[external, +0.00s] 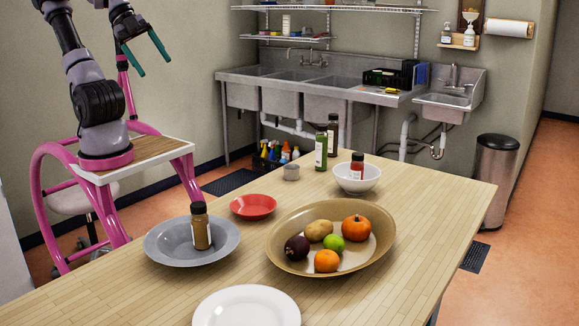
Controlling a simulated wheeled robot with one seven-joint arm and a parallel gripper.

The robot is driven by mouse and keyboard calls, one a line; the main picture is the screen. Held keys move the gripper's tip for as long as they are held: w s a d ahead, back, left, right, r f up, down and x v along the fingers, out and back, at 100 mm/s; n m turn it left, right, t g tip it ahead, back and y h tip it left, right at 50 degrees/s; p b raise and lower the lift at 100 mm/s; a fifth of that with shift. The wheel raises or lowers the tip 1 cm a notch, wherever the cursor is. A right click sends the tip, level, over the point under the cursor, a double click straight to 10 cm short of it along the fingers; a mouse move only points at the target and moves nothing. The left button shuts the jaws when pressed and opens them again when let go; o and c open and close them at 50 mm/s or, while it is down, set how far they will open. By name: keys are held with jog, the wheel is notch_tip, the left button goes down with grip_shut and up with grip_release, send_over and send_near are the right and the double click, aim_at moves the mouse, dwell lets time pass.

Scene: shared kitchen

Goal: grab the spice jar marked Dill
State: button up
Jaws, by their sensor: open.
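No label is readable here, so I cannot tell which jar is marked Dill. A jar with brown contents and a black cap (201,229) stands upright in a grey dish (160,252) at the near left of the table. A jar with a red body and dark cap (357,167) stands in a white bowl (343,184) farther back. A green bottle (321,151) and a dark bottle (333,135) stand upright on the table behind the bowl. My gripper (153,66) is open and empty, raised at the upper left, well away from the jars.
A tan oval platter (282,264) holds several fruits and vegetables. The table's right side is clear. Metal sinks line the back wall.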

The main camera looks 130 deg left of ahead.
jog(key=w+a+f+n+t+y, duration=0.15)
jog(key=w+a+f, duration=0.25)
jog(key=w+a, duration=0.75)
jog(key=w+a+f+n+t+y, duration=0.1)
jog(key=w+a+f+n+t, duration=0.25)
jog(key=w+a, duration=0.85)
jog(key=n+t+y, duration=0.2)
jog(key=n+y, duration=0.5)
send_near(327, 127)
jog(key=s+a+x, duration=0.1)
jog(key=x, duration=1)
jog(key=shift+w+a+f, duration=0.25)
jog(key=shift+w+f, duration=0.05)
jog(key=shift+w, duration=0.05)
grip_shut()
